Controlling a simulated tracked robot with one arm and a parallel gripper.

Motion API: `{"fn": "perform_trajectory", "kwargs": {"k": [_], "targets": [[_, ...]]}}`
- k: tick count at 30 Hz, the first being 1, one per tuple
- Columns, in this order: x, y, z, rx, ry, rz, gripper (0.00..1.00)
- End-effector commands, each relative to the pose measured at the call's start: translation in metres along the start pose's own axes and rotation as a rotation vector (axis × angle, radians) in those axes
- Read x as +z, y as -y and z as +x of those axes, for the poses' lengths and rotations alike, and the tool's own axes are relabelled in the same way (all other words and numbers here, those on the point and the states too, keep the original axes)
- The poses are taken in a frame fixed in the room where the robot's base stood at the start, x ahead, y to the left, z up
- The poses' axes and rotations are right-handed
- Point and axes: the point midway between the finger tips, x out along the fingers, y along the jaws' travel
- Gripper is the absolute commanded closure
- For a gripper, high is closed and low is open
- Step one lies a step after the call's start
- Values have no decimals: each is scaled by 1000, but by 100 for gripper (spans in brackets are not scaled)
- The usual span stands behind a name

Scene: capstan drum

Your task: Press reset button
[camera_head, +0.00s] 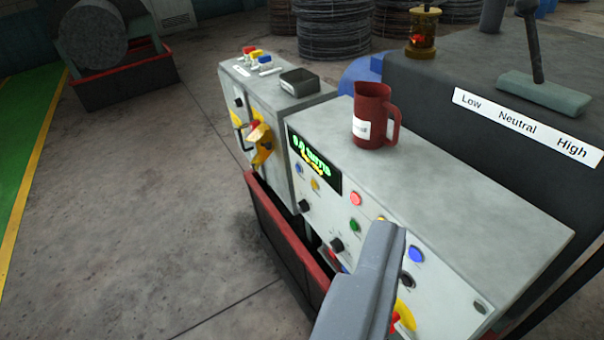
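The control panel (325,215) is the light front face of a grey console. It carries a lit red button (356,198), a green button (354,225), a small blue button (299,169), an orange button (315,184) and another blue button (416,254). Labels are too small to read, so I cannot tell which button is reset. My gripper (384,238) shows as one grey bar rising from the bottom, in front of the panel's right half and below the red button. It hides part of the panel. Whether its fingers are apart or together does not show, nor whether it touches the panel.
A red jug (372,118) stands on the console top (450,170). A display (315,163) glows green. A smaller cabinet (262,115) with levers and a grey tray (299,81) adjoins at left. A dark lever housing (430,85) stands behind.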

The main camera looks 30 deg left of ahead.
Motion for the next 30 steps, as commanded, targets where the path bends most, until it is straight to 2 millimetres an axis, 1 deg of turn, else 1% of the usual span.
{"fn": "perform_trajectory", "kwargs": {"k": [14, 15, 17, 18, 20, 21, 22, 30], "targets": [[0, 0, 0, 0, 0, 0, 39], [0, 0, 0, 0, 0, 0, 41], [0, 0, 0, 0, 0, 0, 58], [0, 0, 0, 0, 0, 0, 69], [0, 0, 0, 0, 0, 0, 86], [0, 0, 0, 0, 0, 0, 97], [0, 0, 0, 0, 0, 0, 100], [0, 0, 0, 0, 0, 0, 100]]}}
